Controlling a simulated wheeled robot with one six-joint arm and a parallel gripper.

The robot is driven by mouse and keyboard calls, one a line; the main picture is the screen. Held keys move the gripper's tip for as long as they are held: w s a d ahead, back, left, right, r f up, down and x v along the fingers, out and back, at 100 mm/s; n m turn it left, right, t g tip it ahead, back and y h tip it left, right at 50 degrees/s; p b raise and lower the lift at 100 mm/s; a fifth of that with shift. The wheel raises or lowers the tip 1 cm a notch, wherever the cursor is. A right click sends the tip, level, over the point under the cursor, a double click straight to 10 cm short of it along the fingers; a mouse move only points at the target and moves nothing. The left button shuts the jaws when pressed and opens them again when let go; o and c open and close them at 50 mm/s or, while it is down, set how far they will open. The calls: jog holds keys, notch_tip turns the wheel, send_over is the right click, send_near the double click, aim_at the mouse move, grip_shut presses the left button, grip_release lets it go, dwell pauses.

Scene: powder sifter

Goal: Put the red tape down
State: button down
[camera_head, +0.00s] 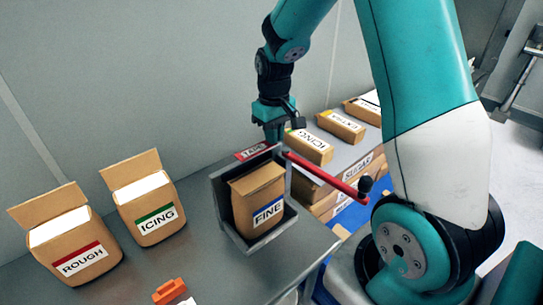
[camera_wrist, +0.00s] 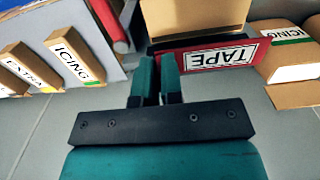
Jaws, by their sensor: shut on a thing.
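The red tape (camera_head: 252,152) is a flat red piece with a white TAPE label. In the wrist view the tape (camera_wrist: 222,56) reaches right from between my fingers. My gripper (camera_head: 273,138) points down behind the grey holder; in the wrist view its fingers (camera_wrist: 160,68) are close together, shut on the tape's left end. The tape is at the back of the holder, behind the FINE bag (camera_head: 258,196). I cannot tell whether it touches the holder or the table.
The FINE bag sits in the grey holder (camera_head: 222,207), beside a red bar (camera_head: 330,178) with a black knob. ROUGH (camera_head: 78,246) and ICING (camera_head: 148,206) bags stand left. Cartons (camera_head: 340,126) lie on a shelf at right. An orange piece (camera_head: 170,291) lies at the front.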

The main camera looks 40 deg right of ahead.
aim_at(273, 169)
notch_tip(273, 169, down, 8)
jog(key=shift+f+p, duration=0.2)
jog(key=shift+p, duration=0.5)
jog(key=shift+f, duration=0.15)
jog(key=c, duration=1.3)
grip_release()
jog(key=shift+o, duration=0.2)
notch_tip(273, 169, up, 12)
jog(key=b, duration=0.3)
jog(key=shift+f, duration=0.1)
jog(key=s+a+r+n+y, duration=0.1)
jog(key=s+a+r+n, duration=0.15)
jog(key=s+a, duration=0.35)
jog(key=s+a+r+n+y, duration=0.1)
jog(key=s+a+r, duration=0.25)
jog(key=a, duration=0.45)
jog(key=s+a+r+n+y, duration=0.1)
jog(key=s+a, duration=0.3)
jog(key=s, duration=0.2)
jog(key=s+a+r+n+y, duration=0.1)
jog(key=s+a+n, duration=0.1)
jog(key=s+a, duration=0.2)
jog(key=s, duration=0.2)
jog(key=shift+s+a+r, duration=0.15)
jog(key=shift+s+a, duration=0.1)
jog(key=shift+s, duration=0.1)
